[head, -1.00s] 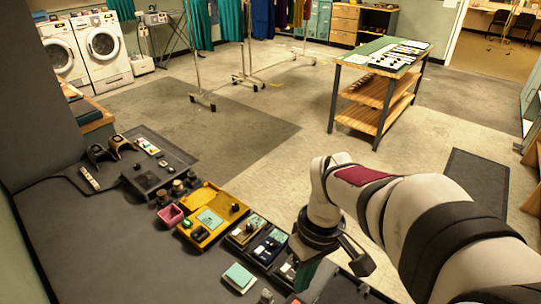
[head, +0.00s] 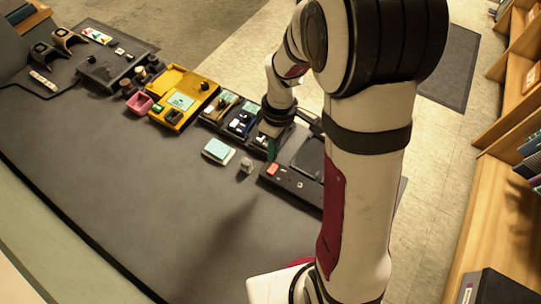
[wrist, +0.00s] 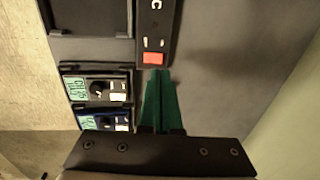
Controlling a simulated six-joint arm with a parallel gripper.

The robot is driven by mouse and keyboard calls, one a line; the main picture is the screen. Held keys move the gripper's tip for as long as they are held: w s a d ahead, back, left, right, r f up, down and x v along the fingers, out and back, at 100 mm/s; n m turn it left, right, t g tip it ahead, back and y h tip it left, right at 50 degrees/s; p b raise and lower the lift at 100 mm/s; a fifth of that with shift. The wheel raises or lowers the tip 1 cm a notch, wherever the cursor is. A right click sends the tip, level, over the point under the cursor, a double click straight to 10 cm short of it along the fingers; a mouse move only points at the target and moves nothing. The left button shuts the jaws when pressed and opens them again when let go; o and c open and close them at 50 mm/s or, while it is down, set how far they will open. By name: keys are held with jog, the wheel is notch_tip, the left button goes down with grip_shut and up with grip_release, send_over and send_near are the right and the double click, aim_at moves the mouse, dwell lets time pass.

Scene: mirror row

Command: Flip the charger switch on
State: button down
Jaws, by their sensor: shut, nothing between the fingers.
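The charger (head: 300,186) is a dark box on the table at the middle right of the head view. Its red switch (head: 273,168) sits at the box's left end; the switch also shows in the wrist view (wrist: 152,58), below two small white marks. My gripper (head: 271,157) has green fingers, shut and empty. In the wrist view my gripper (wrist: 159,73) points its tips just below the red switch, very close to it. I cannot tell whether they touch it, or which way the switch is set.
Small devices in a dark tray (head: 232,125) lie just left of my gripper. A yellow tray (head: 189,82), a pink box (head: 139,103), a pale teal box (head: 218,150) and a small clear object (head: 246,165) stand further left. The front of the table (head: 150,210) is clear.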

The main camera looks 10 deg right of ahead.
aim_at(271, 172)
jog(key=shift+s+a+f, duration=0.15)
jog(key=shift+f, duration=1.2)
jog(key=shift+s+a+f, duration=0.1)
jog(key=shift+s+f, duration=0.05)
jog(key=shift+f, duration=1.2)
jog(key=shift+s+a+f, duration=0.1)
jog(key=shift+f, duration=0.1)
jog(key=shift+w+d+r, duration=0.15)
jog(key=shift+w+d, duration=0.45)
notch_tip(271, 172, up, 14)
jog(key=w+d, duration=0.1)
jog(key=shift+w+d, duration=0.2)
